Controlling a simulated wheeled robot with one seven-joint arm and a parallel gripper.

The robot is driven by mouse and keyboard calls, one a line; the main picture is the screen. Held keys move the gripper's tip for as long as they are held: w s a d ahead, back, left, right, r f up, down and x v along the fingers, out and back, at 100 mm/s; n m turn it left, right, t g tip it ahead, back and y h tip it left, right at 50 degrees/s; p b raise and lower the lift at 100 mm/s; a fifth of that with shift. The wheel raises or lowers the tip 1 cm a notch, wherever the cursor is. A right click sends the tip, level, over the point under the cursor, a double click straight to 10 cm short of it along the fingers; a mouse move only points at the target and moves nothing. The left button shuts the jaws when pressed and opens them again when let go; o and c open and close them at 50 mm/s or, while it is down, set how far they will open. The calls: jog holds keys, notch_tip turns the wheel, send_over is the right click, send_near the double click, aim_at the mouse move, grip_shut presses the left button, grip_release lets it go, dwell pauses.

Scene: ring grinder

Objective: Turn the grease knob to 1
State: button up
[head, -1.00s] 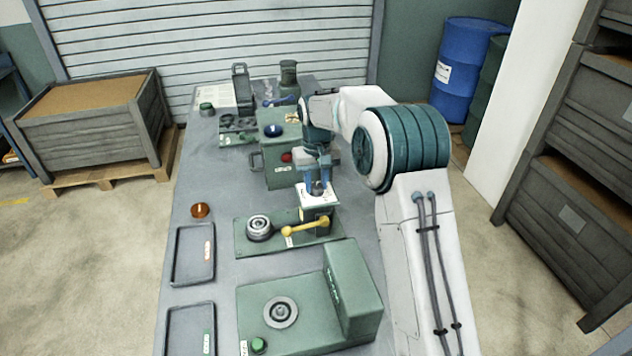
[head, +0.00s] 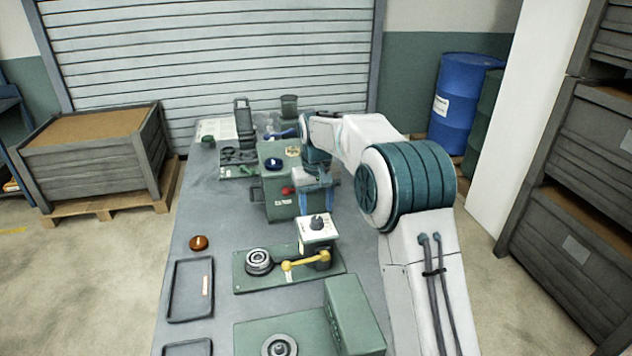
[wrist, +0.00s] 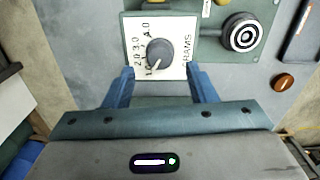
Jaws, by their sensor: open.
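The grease knob (head: 317,222) is a dark grey dial on a white plate (head: 306,235) atop a small box behind the yellow lever. The wrist view shows the knob (wrist: 160,53) with its white mark pointing down and slightly left. The scale reads 2.0, 3.0 and 4.0 up the left side; GRAMS is printed on the right. The digits beside the mark are too small to read surely. My gripper (wrist: 160,72) is open and empty, its blue fingers (head: 316,200) apart from the knob, on its far side in the head view.
A yellow lever (head: 303,263) and a round metal fitting (head: 259,261) sit on the green base in front. A green box with a red button (head: 288,191) stands close behind my gripper. Bare bench lies to the left, with an orange-brown disc (head: 201,243).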

aim_at(316, 218)
notch_tip(316, 218, up, 10)
dwell(0.3)
jog(key=s+d+r+m+t, duration=0.1)
jog(key=s+d+r, duration=0.1)
jog(key=s+d, duration=0.5)
jog(key=s+d+r+m+t, duration=0.1)
jog(key=s+d+r, duration=0.1)
jog(key=s+d, duration=0.5)
jog(key=s+d+f+m, duration=0.1)
jog(key=s+f, duration=0.3)
jog(key=s, duration=0.6)
jog(key=s+d+f+m+t, duration=0.1)
jog(key=s+d+f, duration=0.2)
jog(key=s, duration=0.7)
jog(key=shift+s+f+t, duration=0.3)
jog(key=shift+s+f, duration=0.1)
jog(key=shift+f, duration=0.35)
